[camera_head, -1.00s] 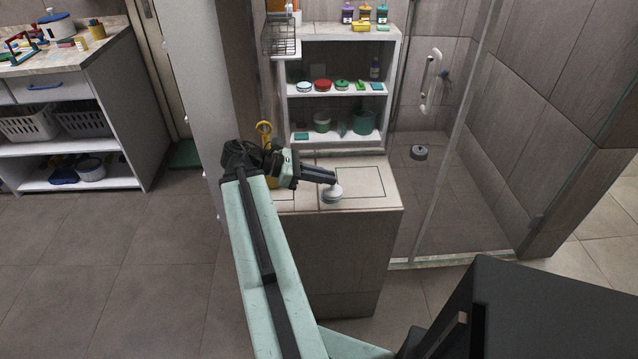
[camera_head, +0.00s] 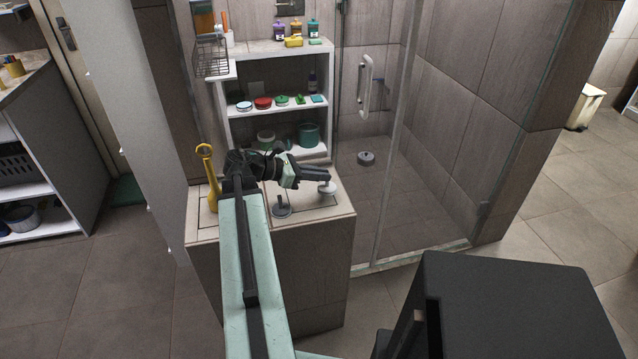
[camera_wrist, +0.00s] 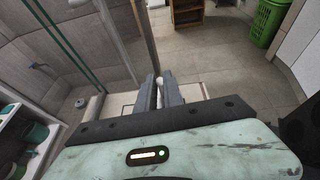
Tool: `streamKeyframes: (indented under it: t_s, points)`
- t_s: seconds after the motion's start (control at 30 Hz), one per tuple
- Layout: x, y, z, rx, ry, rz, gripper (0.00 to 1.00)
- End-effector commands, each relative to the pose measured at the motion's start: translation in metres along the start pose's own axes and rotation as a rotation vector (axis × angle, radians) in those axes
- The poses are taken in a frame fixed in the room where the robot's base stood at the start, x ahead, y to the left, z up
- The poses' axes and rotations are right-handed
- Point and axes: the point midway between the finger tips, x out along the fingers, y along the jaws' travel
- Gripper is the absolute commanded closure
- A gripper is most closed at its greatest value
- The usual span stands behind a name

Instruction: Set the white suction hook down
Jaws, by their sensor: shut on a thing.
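My gripper (camera_head: 318,175) is shut on the white suction hook (camera_head: 327,188), whose round pale disc hangs below the fingertips. In the head view the disc is over the right part of the tiled counter top (camera_head: 318,213); I cannot tell whether it touches the surface. In the wrist view my gripper (camera_wrist: 160,92) shows a thin white part of the hook (camera_wrist: 160,82) between its two grey fingers; the rest is hidden. A dark grey hook-like piece with a round base (camera_head: 281,209) stands on the counter, left of the white hook and apart from it.
A yellow upright object (camera_head: 209,180) stands at the counter's left end. A white shelf unit (camera_head: 270,116) with small containers is behind the counter. A glass shower screen (camera_head: 392,150) rises to the right. A round grey object (camera_head: 366,158) lies on the shower floor.

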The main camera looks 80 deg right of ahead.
Motion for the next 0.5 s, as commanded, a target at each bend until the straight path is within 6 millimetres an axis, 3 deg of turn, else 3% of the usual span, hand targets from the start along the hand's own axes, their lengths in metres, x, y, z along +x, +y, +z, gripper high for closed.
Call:
streamKeyframes:
  t_s: [0.23,0.5]
  points:
    - [0.013,0.001,-0.035,0.000,0.000,0.000,1.00]
    - [0.011,0.001,-0.033,-0.001,0.000,0.001,1.00]
